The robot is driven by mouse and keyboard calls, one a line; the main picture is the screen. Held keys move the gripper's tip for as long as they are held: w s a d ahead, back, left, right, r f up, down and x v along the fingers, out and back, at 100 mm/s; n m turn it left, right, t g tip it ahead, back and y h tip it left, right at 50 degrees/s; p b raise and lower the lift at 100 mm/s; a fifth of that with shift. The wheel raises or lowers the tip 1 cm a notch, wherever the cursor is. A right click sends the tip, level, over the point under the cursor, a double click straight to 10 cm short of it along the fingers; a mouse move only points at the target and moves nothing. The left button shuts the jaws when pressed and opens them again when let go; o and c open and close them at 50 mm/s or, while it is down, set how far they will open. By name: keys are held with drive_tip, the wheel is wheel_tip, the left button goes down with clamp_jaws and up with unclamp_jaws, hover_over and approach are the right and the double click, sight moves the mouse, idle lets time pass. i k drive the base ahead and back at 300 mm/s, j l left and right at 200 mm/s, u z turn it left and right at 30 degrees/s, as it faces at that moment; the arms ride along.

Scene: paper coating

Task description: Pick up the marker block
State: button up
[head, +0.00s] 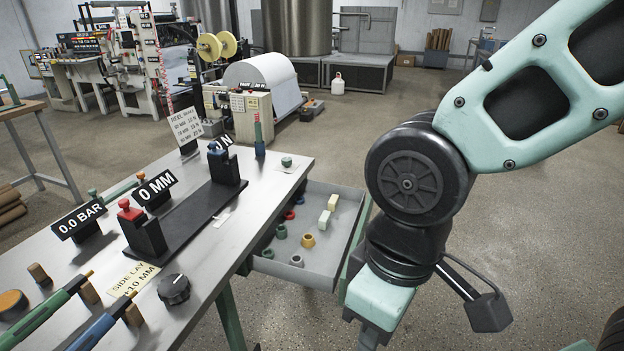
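My gripper (368,337) hangs at the bottom of the picture, right of the drawer and apart from the blocks. Its fingers are mostly cut off by the lower edge, so its opening and anything between the fingers cannot be seen.
Several coloured rings and caps, such as a yellow one (308,240), share the drawer. The steel table (215,262) carries a black fixture (185,220), signs, a black knob (173,289) and pens. Open floor lies behind my arm.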

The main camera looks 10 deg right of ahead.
sight(333, 202)
drive_tip(key=z, duration=0.35)
drive_tip(key=u, duration=0.25)
drive_tip(key=l+u, duration=0.35)
drive_tip(key=l, duration=0.15)
drive_tip(key=k+l+u, duration=0.15)
drive_tip(key=l+u, duration=0.2)
drive_tip(key=l, duration=0.15)
drive_tip(key=k+l, duration=0.1)
drive_tip(key=l, duration=0.3)
drive_tip(key=k+l+u, duration=0.1)
drive_tip(key=l, duration=0.3)
drive_tip(key=k+l, duration=0.1)
drive_tip(key=l, duration=0.3)
drive_tip(key=k+l+u, duration=0.1)
drive_tip(key=l, duration=0.3)
drive_tip(key=k+l, duration=0.15)
drive_tip(key=l, duration=0.25)
drive_tip(key=k+l, duration=0.15)
drive_tip(key=l, duration=0.25)
drive_tip(key=i+l, duration=0.3)
drive_tip(key=i, duration=0.15)
drive_tip(key=i+l, duration=0.25)
drive_tip(key=i, duration=0.2)
drive_tip(key=i+l+u, duration=0.35)
drive_tip(key=i+l, duration=0.25)
drive_tip(key=i, duration=0.15)
drive_tip(key=i+l+u, duration=0.35)
drive_tip(key=i+l, duration=0.3)
drive_tip(key=l, duration=0.15)
